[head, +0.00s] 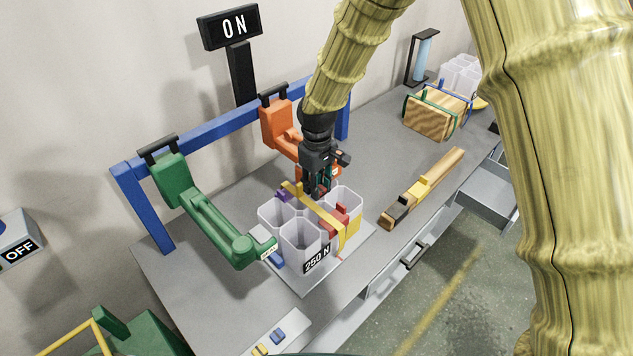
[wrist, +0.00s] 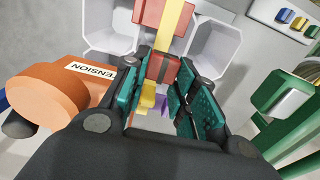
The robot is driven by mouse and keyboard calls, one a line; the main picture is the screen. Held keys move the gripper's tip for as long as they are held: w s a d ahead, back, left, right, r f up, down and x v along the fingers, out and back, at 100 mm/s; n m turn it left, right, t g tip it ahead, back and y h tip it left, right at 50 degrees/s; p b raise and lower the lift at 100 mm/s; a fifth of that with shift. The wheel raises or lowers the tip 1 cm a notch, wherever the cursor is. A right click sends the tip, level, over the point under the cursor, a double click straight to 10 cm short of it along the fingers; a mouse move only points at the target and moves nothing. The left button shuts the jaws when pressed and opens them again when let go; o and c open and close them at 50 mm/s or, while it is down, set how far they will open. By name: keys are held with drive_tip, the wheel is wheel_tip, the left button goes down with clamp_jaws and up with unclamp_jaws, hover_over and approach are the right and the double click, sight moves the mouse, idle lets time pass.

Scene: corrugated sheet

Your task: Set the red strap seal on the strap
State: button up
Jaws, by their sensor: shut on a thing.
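A yellow strap (head: 318,209) runs across a bundle of pale hexagonal tubes (head: 297,233). My gripper (head: 320,187) points down over the bundle, close to the strap. In the wrist view its teal-padded fingers (wrist: 163,88) are shut on a red piece, which looks like the red strap seal (wrist: 163,67). The strap (wrist: 172,18) passes just beyond that piece. Whether the seal touches the strap is hard to tell. Another red block (head: 341,211) stands at the strap's right part. A purple piece (head: 282,196) sits near its left end.
An orange tool (head: 277,124) marked TENSION in the wrist view and a green tool (head: 205,215) hang from a blue frame (head: 208,123) beside the bundle. A wooden bar (head: 425,187) lies right. An ON sign (head: 233,27) stands behind.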

sight(317, 209)
drive_tip(key=shift+w, duration=0.15)
drive_tip(key=shift+p, duration=0.4)
drive_tip(key=shift+f+b, duration=1.5)
drive_tip(key=shift+f, duration=1.9)
drive_tip(key=o, duration=0.9)
drive_tip(key=shift+o, duration=0.2)
drive_tip(key=o, duration=0.4)
